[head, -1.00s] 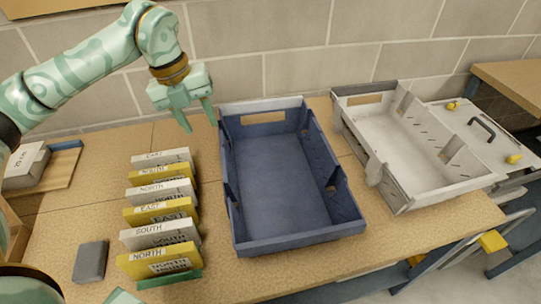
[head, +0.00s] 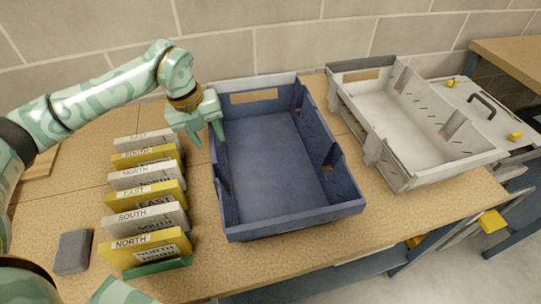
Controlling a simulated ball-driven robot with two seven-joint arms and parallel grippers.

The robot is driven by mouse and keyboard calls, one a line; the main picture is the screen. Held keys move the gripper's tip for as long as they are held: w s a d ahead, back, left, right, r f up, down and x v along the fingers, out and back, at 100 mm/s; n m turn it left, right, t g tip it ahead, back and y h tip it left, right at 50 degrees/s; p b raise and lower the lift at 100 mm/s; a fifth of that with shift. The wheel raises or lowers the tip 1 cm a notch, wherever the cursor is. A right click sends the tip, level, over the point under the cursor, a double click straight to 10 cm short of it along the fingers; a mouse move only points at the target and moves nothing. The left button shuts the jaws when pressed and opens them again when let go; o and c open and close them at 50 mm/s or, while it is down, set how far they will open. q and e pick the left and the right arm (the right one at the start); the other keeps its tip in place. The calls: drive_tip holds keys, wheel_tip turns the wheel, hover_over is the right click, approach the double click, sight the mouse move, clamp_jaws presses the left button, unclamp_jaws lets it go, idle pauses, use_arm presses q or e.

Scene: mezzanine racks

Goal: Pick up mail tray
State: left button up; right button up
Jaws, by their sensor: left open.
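A dark blue mail tray (head: 292,228) stands empty on the wooden table, with slot handles in its end wall. A pale grey tray (head: 425,175) of similar shape stands to its right. My left gripper (head: 209,141) is open, pointing down at the blue tray's left wall near its far left corner. One finger appears over the inside of the wall and the other outside it. I cannot tell whether it touches the wall. My right gripper is not in view; a patterned piece of my own arm shows at the bottom left.
A row of white and yellow labelled cards (head: 150,215) stands close left of the blue tray. A dark grey block (head: 73,252) lies at the front left. A white lidded case with a black handle (head: 482,104) is at the right. A block wall stands behind.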

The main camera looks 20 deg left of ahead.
use_arm(q)
drive_tip(key=shift+w+d+f, duration=0.1)
drive_tip(key=shift+d+f, duration=0.05)
drive_tip(key=shift+f, duration=0.8)
drive_tip(key=shift+r, duration=0.15)
drive_tip(key=shift+c, duration=0.9)
clamp_jaws()
